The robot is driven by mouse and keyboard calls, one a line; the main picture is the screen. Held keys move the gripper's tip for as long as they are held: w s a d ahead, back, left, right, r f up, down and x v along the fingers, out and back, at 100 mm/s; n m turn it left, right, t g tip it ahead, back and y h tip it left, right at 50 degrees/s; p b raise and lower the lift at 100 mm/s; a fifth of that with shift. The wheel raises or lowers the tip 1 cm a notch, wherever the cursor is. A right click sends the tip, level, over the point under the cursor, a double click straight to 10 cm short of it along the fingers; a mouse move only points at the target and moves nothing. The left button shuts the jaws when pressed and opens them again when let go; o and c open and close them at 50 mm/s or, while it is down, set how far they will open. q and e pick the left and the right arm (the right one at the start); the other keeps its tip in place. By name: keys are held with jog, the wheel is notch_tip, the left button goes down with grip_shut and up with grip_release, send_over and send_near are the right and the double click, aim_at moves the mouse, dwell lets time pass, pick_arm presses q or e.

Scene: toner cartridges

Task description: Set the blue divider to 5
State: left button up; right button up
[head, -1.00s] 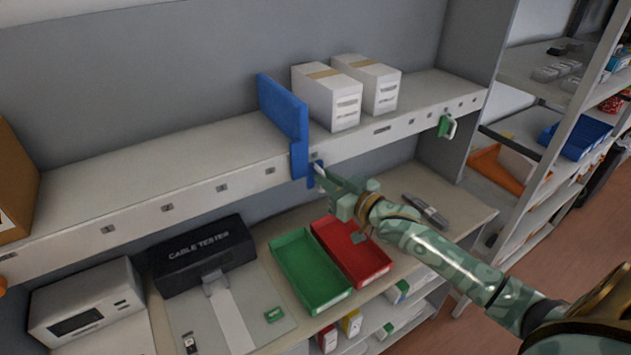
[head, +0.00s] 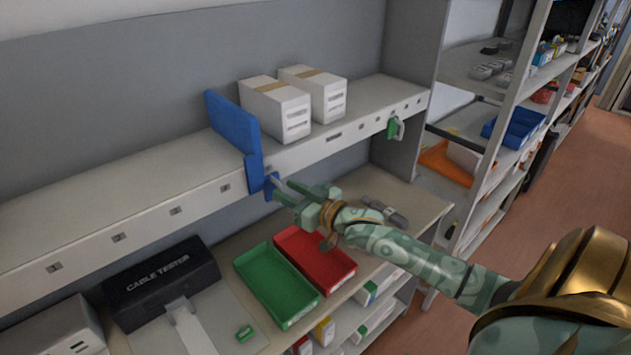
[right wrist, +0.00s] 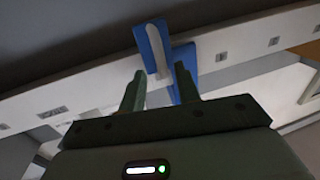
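The blue divider (head: 232,125) stands upright across the shelf, just left of two white boxes. Its front part (head: 256,172) hangs over the pale shelf edge (head: 150,213), with a small blue handle (head: 271,186) at its lower right. My right gripper (head: 281,190) is at this handle, in front of the shelf edge. In the right wrist view its two fingers (right wrist: 160,72) are apart, with the blue divider (right wrist: 194,58) ahead of and between them. Whether they touch the handle cannot be told. My left gripper is not in view.
Two white boxes (head: 275,108) stand on the shelf right of the divider. A green clip (head: 394,128) sits farther right on the edge. Below are a green tray (head: 278,287), a red tray (head: 318,262) and a black cable tester case (head: 160,285). The shelf left of the divider is clear.

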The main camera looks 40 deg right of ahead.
jog(key=b+v, duration=0.1)
jog(key=v, duration=1.4)
jog(key=shift+s+d, duration=0.2)
